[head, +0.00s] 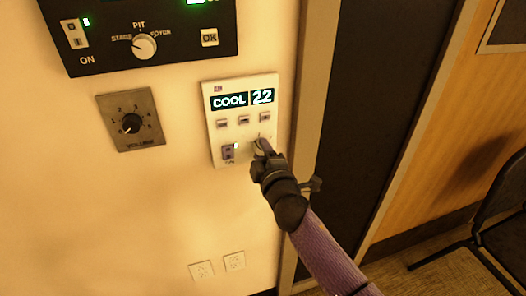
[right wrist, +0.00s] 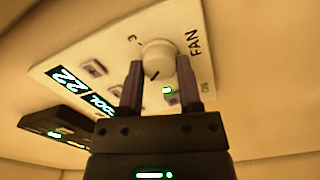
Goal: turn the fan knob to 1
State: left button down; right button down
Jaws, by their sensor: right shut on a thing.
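The fan knob (right wrist: 158,56) is a round, pale knob on the white wall panel (right wrist: 110,62), beside the word FAN. My right gripper (right wrist: 159,78) is shut on the knob, one dark finger on each side. A dark mark shows on the knob's face; a 3 is readable beside the knob, and I cannot tell which number the mark points at. In the head view my right gripper (head: 262,150) reaches the lower right of the panel (head: 243,92) and hides most of the knob. The panel display reads COOL 22. My left gripper is not in view.
A small switch (head: 228,152) with a green light sits left of the fan knob. A grey volume dial (head: 131,122) is further left, and a black panel (head: 140,45) with a PIT selector is above. A dark door (head: 365,110) and a chair (head: 495,215) are right.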

jog(key=shift+n, duration=1.1)
jog(key=shift+f+n, duration=0.1)
jog(key=shift+n, duration=0.8)
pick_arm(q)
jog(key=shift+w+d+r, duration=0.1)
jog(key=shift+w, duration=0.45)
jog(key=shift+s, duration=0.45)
pick_arm(e)
jog(key=shift+c, duration=1.4)
grip_release()
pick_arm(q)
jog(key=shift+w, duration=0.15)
